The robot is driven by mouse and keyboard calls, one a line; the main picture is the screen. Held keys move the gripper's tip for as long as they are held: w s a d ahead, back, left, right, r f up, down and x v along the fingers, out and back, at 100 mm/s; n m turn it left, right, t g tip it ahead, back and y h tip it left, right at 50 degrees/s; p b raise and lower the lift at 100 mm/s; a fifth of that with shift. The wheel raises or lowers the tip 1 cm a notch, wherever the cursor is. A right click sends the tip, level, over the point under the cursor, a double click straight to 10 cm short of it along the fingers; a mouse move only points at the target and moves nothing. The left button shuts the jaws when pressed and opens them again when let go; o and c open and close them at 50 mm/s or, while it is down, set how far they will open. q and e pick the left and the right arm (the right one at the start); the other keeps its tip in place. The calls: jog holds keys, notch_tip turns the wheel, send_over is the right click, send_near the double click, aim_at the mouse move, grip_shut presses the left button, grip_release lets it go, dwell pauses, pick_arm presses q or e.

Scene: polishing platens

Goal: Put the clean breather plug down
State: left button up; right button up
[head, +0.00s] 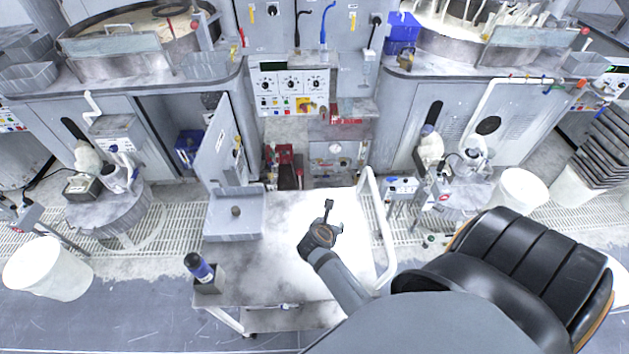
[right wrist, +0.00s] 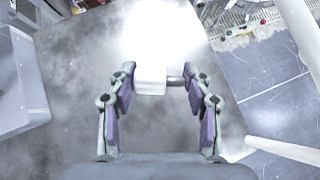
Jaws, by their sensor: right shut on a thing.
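My right gripper (head: 328,205) is over the bright top of the cart, right of the grey tray. In the right wrist view its fingers are shut on a pale, block-like piece with a short grey stub, which I take as the clean breather plug (right wrist: 151,80). Glare washes out part of it, and I cannot tell its height above the surface. A small brownish plug-like piece (head: 236,211) sits in the grey tray (head: 222,229) on the cart's left side. My left gripper is not in view.
The cart top (head: 270,278) is bare around the gripper. A dark-capped bottle (head: 199,267) stands in a holder at its front left corner. A white rail (head: 386,235) borders the right side, with a black chair (head: 510,265) beyond. An open cabinet door (head: 218,145) stands behind the tray.

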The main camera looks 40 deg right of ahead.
jog(key=w+f, duration=0.1)
jog(key=w, duration=0.1)
jog(key=w+f, duration=0.2)
jog(key=w+f+b, duration=0.1)
jog(key=w+f, duration=0.1)
jog(key=w, duration=0.1)
jog(key=shift+d, duration=0.35)
jog(key=f+b, duration=0.1)
jog(key=b, duration=0.1)
jog(key=w+f+b, duration=0.1)
jog(key=b, duration=0.1)
jog(key=shift+w+d+f, duration=0.1)
jog(key=shift+w+f, duration=0.15)
jog(key=shift+w, duration=0.2)
jog(key=shift+r, duration=0.1)
jog(key=f+b, duration=0.1)
jog(key=b, duration=0.1)
jog(key=f+b, duration=0.1)
jog(key=b, duration=0.1)
jog(key=f+b, duration=0.2)
jog(key=shift+w, duration=0.3)
jog(key=shift+r, duration=0.2)
jog(key=shift+f, duration=0.1)
